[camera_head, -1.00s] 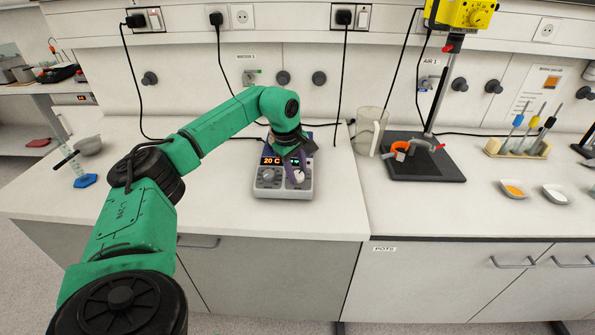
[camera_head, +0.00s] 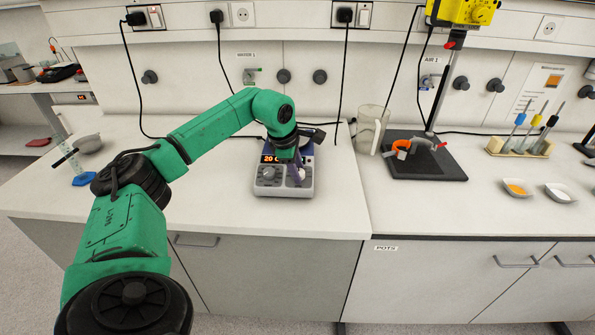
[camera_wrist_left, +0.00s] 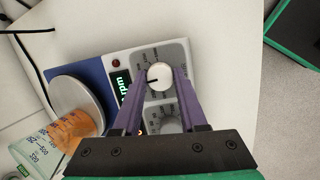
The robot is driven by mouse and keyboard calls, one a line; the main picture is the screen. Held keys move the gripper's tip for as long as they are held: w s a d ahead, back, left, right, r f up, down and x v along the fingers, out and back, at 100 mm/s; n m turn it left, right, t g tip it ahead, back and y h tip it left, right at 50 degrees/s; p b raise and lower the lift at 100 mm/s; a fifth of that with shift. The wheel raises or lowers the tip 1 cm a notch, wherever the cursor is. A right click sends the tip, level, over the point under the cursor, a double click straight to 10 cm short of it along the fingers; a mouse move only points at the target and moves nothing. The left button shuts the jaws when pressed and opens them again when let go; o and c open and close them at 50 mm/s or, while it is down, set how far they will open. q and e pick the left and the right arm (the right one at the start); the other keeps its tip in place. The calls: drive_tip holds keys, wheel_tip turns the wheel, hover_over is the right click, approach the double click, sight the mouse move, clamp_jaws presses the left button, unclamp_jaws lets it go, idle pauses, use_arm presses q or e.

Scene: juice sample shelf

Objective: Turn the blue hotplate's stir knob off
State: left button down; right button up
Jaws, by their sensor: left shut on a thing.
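The blue hotplate (camera_head: 268,190) stands on the bench, its pale front panel carrying two knobs and an orange display reading about 20 C. In the left wrist view, the white stir knob (camera_wrist_left: 158,76) sits beside a green rpm display (camera_wrist_left: 121,82), with a dark mark on its face. My left gripper (camera_head: 297,174) is at the panel's right side. Its purple fingers (camera_wrist_left: 160,80) are shut on the stir knob, one on each side. The other knob (camera_wrist_left: 171,124) lies between the fingers, nearer the palm, partly hidden. My right gripper is not in view.
A beaker with orange liquid (camera_wrist_left: 72,130) is by the round metal plate (camera_wrist_left: 70,92); the arm hides it in the head view. A clear jug (camera_head: 369,131) and a dark stand base (camera_head: 440,168) are to the right.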

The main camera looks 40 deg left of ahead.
use_arm(q)
drive_tip(key=n+t+b, duration=0.1)
drive_tip(key=n, duration=0.3)
drive_tip(key=shift+n+y, duration=0.3)
drive_tip(key=n+y+b, duration=0.1)
drive_tip(key=n, duration=0.3)
drive_tip(key=shift+d+n, duration=0.1)
drive_tip(key=shift+n, duration=0.2)
drive_tip(key=n+y+b, duration=0.1)
drive_tip(key=n, duration=0.3)
drive_tip(key=shift+n, duration=0.3)
drive_tip(key=shift+r+n+y+b, duration=0.1)
drive_tip(key=shift+n+y+b, duration=0.25)
drive_tip(key=shift+n, duration=1.35)
drive_tip(key=shift+c, duration=2.2)
unclamp_jaws()
drive_tip(key=shift+d, duration=0.1)
